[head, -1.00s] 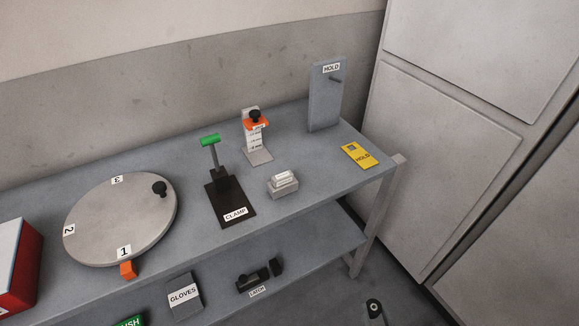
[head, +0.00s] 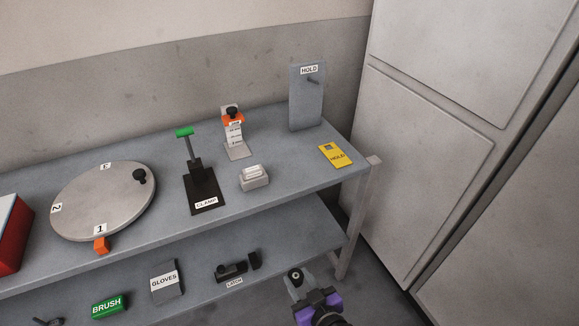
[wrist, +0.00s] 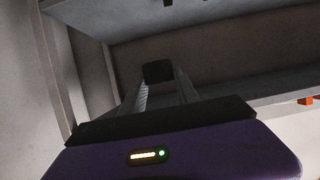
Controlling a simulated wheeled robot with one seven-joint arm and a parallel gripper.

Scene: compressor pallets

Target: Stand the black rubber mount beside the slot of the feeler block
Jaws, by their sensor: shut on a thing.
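My gripper (head: 297,281) is at the bottom of the head view, in front of the bench's right part and low beside the lower shelf. It is shut on the black rubber mount (head: 296,273), a short dark piece with a pale spot on top. In the wrist view the mount (wrist: 158,72) is a dark block between the two fingertips (wrist: 160,80). A small pale grey block (head: 255,182) with a raised, labelled top stands on the upper bench and looks like the feeler block. I cannot make out its slot clearly.
Near that block stand the black clamp (head: 200,190) with a green handle, an orange-topped gauge stand (head: 235,145), a grey HOLD plate (head: 307,100) and a yellow HOLD tag (head: 336,155). A round turntable (head: 100,200) is left. The bench leg (head: 357,220) is close right of my gripper.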

